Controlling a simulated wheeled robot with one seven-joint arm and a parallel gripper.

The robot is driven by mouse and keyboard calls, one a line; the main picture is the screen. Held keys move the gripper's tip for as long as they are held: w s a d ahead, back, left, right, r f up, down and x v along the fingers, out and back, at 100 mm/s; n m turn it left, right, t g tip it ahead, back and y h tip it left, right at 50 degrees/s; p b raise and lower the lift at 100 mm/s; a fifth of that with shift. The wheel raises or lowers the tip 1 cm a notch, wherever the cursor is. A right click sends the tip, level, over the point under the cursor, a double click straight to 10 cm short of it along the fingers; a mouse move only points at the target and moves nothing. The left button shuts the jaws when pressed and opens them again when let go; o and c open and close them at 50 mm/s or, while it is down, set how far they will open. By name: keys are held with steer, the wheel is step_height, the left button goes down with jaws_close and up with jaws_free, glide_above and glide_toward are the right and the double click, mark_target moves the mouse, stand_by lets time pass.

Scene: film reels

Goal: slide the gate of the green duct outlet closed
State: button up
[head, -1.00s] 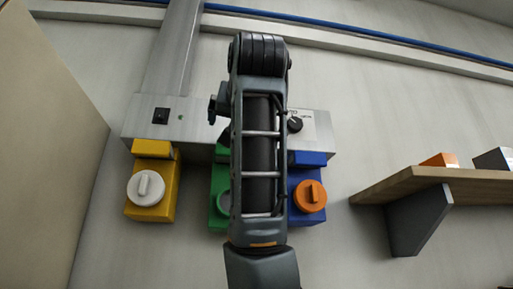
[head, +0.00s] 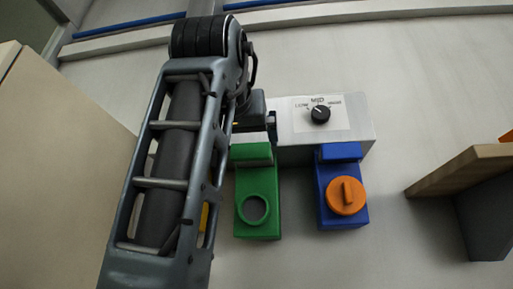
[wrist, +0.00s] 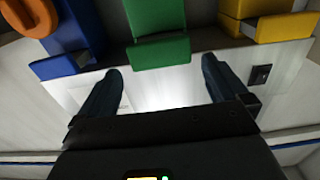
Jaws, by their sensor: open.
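The green duct outlet (head: 257,222) hangs below the metal box on the wall, left of the blue outlet. Its round opening is uncovered, and a green gate block (head: 251,155) sits above the opening, near the box. In the wrist view, turned upside down, the green gate (wrist: 160,51) lies just past the fingertips, roughly centred between them. My gripper (wrist: 163,66) is open and empty. In the head view only a dark part of the gripper end shows by the box, above the green gate; my arm hides the rest. Contact with the gate cannot be told.
The blue outlet (head: 341,215) with an orange knobbed cap (head: 346,196) is close on the right. The yellow outlet (wrist: 265,8) is mostly behind my arm in the head view. A dial (head: 320,114) is on the box. A wooden shelf (head: 470,168) juts out at right.

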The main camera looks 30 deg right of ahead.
mark_target(249, 149)
steer(key=shift+p+x, duration=0.85)
steer(key=shift+x, duration=2.3)
